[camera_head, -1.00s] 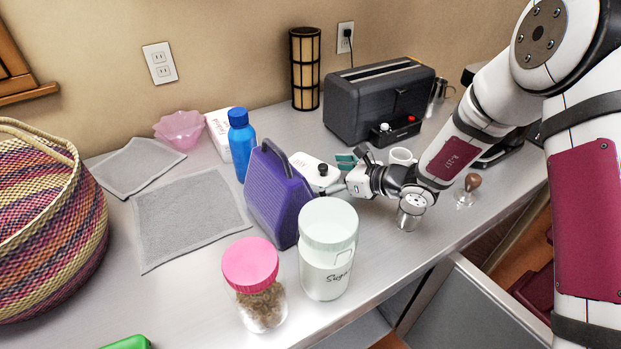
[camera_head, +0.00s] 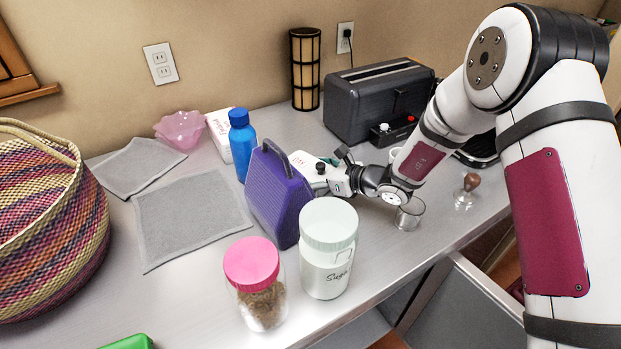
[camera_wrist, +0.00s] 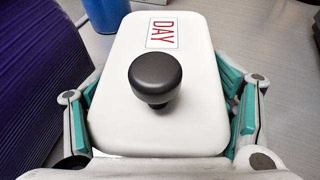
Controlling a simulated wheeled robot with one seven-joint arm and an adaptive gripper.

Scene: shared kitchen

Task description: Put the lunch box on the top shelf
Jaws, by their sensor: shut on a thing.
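The lunch box is most likely the purple ribbed box with a dark handle (camera_head: 276,205), upright on the counter; its ribbed side also shows at the left of the wrist view (camera_wrist: 38,80). My gripper (camera_wrist: 160,88) is beside it, shut on a white lidded box (camera_wrist: 185,45) with a red "DAY" label and a black knob. The teal-padded fingers lie along both sides of the white box. In the head view, my gripper (camera_head: 322,178) partly hides that box. I cannot tell whether it is lifted. No top shelf can be made out.
A white sugar canister (camera_head: 327,265) and a pink-lidded jar (camera_head: 258,290) stand in front of the purple box. A blue bottle (camera_head: 241,145) is behind it. A metal cup (camera_head: 409,214) and a toaster (camera_head: 375,100) are near my arm. Grey mats (camera_head: 190,220) lie left.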

